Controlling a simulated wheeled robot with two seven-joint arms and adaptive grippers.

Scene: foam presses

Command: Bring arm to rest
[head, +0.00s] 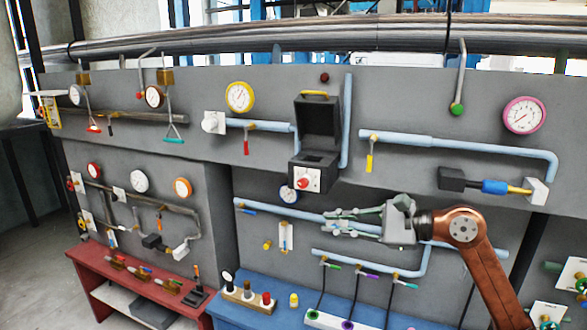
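My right arm (480,255), copper-coloured, comes in from the lower right. Its grey-green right gripper (328,222) points left in front of the grey panel, over a light blue pipe (275,211). The fingers look apart, with nothing visible between them. I cannot tell how close the fingertips are to the pipe. My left gripper is not in view.
A dark open-lidded box (318,128) with a red button sticks out of the panel above the gripper. Below are a blue bench (245,318) and a red bench (100,268) with small parts. Gauges, pipes and valves cover the panel (400,92).

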